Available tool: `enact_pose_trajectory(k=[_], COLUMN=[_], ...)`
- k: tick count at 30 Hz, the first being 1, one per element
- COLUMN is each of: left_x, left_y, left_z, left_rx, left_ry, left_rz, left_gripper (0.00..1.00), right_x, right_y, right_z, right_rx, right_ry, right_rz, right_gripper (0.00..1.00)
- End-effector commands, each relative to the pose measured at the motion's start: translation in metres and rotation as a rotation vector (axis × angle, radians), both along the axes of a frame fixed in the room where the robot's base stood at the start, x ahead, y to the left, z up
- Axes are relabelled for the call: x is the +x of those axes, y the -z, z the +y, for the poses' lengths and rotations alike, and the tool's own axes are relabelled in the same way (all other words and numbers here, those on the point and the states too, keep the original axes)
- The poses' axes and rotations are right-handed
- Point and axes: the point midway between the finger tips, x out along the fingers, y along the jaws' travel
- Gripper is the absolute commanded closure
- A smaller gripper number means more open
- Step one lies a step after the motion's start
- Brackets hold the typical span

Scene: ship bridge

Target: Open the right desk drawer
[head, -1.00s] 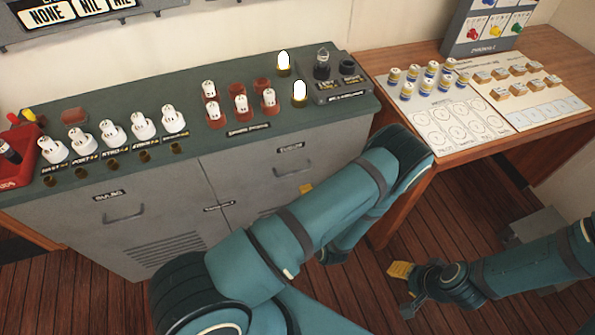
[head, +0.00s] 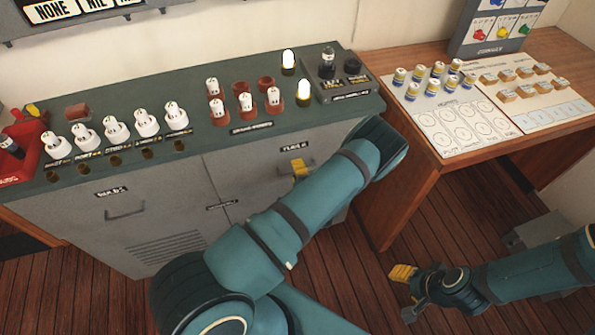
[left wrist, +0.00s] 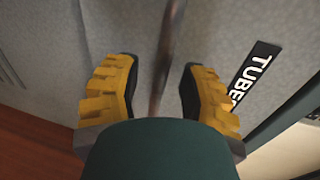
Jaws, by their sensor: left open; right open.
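The right drawer front (head: 236,178) is a grey panel on the green-topped desk, and it looks shut. Its dark label (head: 297,148) also shows in the left wrist view (left wrist: 251,76), reading "TUBES". My left gripper (head: 299,168) is open just below that label. In the left wrist view its yellow fingers (left wrist: 160,75) stand either side of the drawer's bar handle (left wrist: 168,45). I cannot tell whether they touch it. My forearm hides part of the drawer front in the head view. My right gripper (head: 405,290) is open and empty above the floor.
The left drawer front (head: 100,225) has its own handle (head: 125,215). White-based bulbs, red sockets and lit bulbs stand on the desk top (head: 200,142). A wooden table (head: 425,170) with cards and small parts stands at the right. Plank floor (head: 340,270) is clear in front.

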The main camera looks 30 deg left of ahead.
Motion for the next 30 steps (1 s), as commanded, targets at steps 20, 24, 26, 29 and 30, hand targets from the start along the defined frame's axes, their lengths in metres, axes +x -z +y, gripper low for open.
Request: enact_pose_trajectory(k=[20, 24, 26, 29, 30], left_x=[-0.007, -0.019, -0.024, -0.036, -0.041], left_y=[0.0, 0.0, 0.0, 0.0, 0.0], left_z=[-0.009, -0.022, -0.029, -0.043, -0.049], left_rx=[0.0, 0.0, -0.001, -0.001, -0.001], left_ry=[0.001, 0.001, 0.002, 0.002, 0.004], left_rz=[0.001, 0.003, 0.002, 0.003, 0.004], left_gripper=[1.0, 1.0, 1.0, 1.0, 1.0], right_x=[0.001, 0.001, 0.002, 0.002, 0.003], right_y=[-0.002, -0.004, -0.005, -0.007, -0.008], right_z=[0.0, 0.0, 0.0, 0.0, 0.0], right_rx=[0.0, 0.0, 0.0, -0.001, -0.002], right_ry=[0.0, 0.002, 0.003, 0.004, 0.004], right_rz=[-0.001, -0.003, -0.004, -0.005, -0.006], right_gripper=[0.52, 0.52, 0.52, 0.52, 0.52])
